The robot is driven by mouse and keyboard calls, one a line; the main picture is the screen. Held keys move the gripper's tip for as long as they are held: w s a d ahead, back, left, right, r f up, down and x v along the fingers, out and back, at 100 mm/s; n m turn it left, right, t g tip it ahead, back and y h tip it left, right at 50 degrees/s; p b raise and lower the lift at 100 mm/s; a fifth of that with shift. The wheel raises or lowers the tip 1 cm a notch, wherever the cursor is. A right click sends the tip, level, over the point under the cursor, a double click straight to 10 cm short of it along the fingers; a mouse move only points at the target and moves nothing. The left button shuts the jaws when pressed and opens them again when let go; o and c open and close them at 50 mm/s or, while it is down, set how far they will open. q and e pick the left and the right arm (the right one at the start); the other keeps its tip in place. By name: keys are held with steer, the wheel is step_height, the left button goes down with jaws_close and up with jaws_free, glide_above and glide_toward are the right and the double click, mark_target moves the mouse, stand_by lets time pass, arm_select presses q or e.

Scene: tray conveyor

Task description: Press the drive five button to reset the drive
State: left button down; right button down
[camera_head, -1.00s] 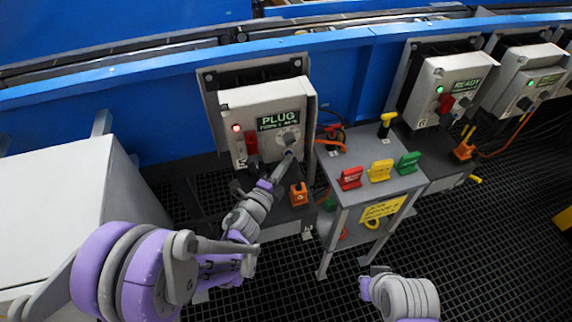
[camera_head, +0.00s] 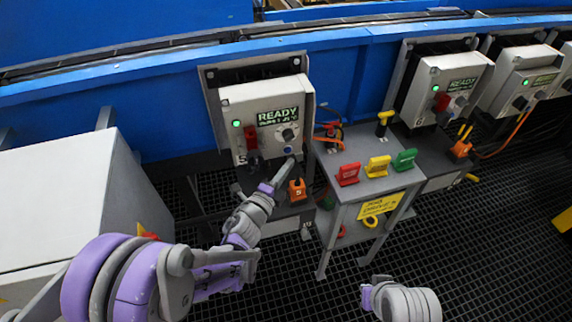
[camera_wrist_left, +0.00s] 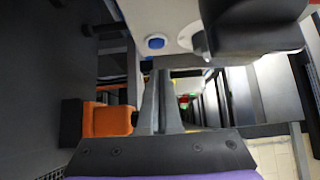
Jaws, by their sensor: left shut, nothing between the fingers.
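The drive five box (camera_head: 233,98) is a pale grey cabinet marked 5 on the blue conveyor side. Its display (camera_head: 278,116) reads READY and its lamp (camera_head: 237,123) is green. Contact is not clear. Part of my right arm shows at the bottom, its gripper (camera_head: 378,280) unclear.
An orange plug (camera_head: 298,190) marked 5 is below the box. A small grey stand (camera_head: 372,186) with red, yellow and green tags is to the right. More drive boxes (camera_head: 437,85) line the conveyor. A white cabinet (camera_head: 70,210) is at the left.

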arm_select(q)
steer(key=v, duration=0.9)
steer(key=shift+s, duration=0.2)
arm_select(e)
steer(key=shift+w+f, duration=0.15)
steer(key=shift+f, duration=0.05)
arm_select(q)
steer(key=shift+a, duration=0.1)
